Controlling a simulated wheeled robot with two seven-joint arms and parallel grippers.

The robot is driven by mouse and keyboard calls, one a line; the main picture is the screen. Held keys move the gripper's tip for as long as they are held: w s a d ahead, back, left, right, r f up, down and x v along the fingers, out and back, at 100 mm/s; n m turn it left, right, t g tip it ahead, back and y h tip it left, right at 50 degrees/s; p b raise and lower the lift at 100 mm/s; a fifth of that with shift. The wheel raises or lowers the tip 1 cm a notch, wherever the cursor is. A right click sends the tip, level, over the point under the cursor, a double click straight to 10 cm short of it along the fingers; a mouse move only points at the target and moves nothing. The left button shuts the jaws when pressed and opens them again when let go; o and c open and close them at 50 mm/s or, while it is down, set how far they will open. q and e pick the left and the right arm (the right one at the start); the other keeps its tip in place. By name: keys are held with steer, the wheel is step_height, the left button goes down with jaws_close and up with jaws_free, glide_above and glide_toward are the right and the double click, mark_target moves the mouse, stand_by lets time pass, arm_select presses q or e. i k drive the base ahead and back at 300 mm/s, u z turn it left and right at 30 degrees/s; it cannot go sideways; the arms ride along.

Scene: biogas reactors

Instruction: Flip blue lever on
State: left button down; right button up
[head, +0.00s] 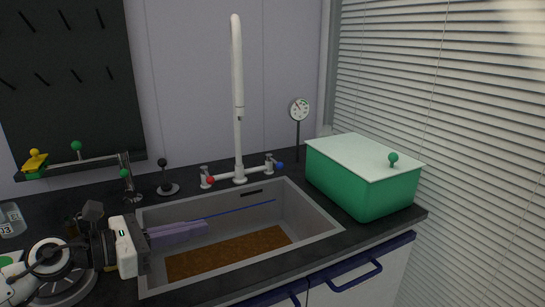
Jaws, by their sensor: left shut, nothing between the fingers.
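The blue lever (280,165) is the small blue-tipped handle on the right side of the white tap (238,130), behind the sink. A red-tipped handle (210,180) is on the tap's left side. My left gripper (203,229) reaches in from the left over the sink, with its purple-grey fingers shut and empty, pointing right. It is to the left of and nearer than the blue lever, clearly apart from it. My right gripper is not in view.
The sink (325,222) holds a flat brown patch (230,254). A green box (345,183) with a pale lid stands right of it. A round gauge (300,109) stands behind. Small levers (163,163) stand back left. A blinds-covered window is at right.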

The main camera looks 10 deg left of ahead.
mark_target(275, 161)
steer(key=i, duration=0.85)
